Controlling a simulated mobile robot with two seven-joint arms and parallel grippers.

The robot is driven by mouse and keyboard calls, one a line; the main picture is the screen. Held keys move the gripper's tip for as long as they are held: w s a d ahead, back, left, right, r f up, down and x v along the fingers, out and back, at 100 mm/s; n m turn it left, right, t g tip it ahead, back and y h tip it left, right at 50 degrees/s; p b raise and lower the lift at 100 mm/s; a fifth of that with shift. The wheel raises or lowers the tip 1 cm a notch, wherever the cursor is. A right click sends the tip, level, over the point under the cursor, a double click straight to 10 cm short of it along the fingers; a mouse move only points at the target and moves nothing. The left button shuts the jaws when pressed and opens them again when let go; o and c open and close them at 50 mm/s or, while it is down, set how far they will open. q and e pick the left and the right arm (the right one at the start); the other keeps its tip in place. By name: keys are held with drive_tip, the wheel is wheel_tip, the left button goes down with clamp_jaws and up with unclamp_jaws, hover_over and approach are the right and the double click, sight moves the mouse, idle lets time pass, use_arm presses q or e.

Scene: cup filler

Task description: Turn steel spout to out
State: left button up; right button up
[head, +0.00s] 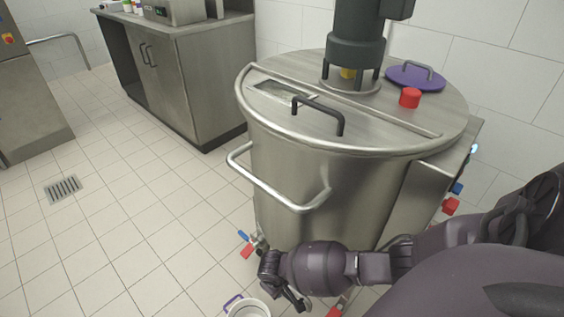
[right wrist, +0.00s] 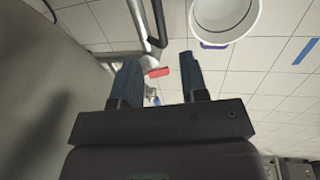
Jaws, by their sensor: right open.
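The steel tank (head: 330,175) stands in the middle of the head view. At its lower left, a small metal fitting (head: 260,243) shows beside a blue handle (head: 243,235) and a red handle (head: 246,251). In the right wrist view, steel piping (right wrist: 143,24), which looks like the spout, runs in from the top. My right gripper (head: 286,291) is low in front of the tank. In its wrist view, the open jaws (right wrist: 160,62) are empty, with a red handle (right wrist: 158,72) seen beyond the gap. I cannot tell the spout's exact direction. My left gripper is out of view.
A white container (head: 248,310) with a purple handle is low beside my right gripper; it also shows in the wrist view (right wrist: 226,18). A bent tank rail (head: 275,190) sticks out above. A steel cabinet (head: 180,80) stands behind left. The tiled floor at left is clear.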

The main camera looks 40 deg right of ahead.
sight(285, 295)
drive_tip(key=f+b, duration=0.1)
drive_tip(key=f, duration=0.1)
drive_tip(key=d+f+b, duration=0.1)
drive_tip(key=f, duration=0.2)
drive_tip(key=f+b, duration=0.1)
drive_tip(key=f, duration=0.1)
drive_tip(key=shift+s+d+f, duration=0.2)
drive_tip(key=shift+s+f, duration=0.05)
drive_tip(key=shift+f, duration=0.15)
drive_tip(key=shift+w+d+f, duration=0.1)
drive_tip(key=shift+d+f, duration=0.05)
drive_tip(key=shift+f, duration=0.35)
drive_tip(key=shift+w+b, duration=0.15)
drive_tip(key=shift+b, duration=0.15)
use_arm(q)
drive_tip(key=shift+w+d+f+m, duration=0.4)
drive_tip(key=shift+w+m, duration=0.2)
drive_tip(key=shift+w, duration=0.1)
use_arm(e)
clamp_jaws()
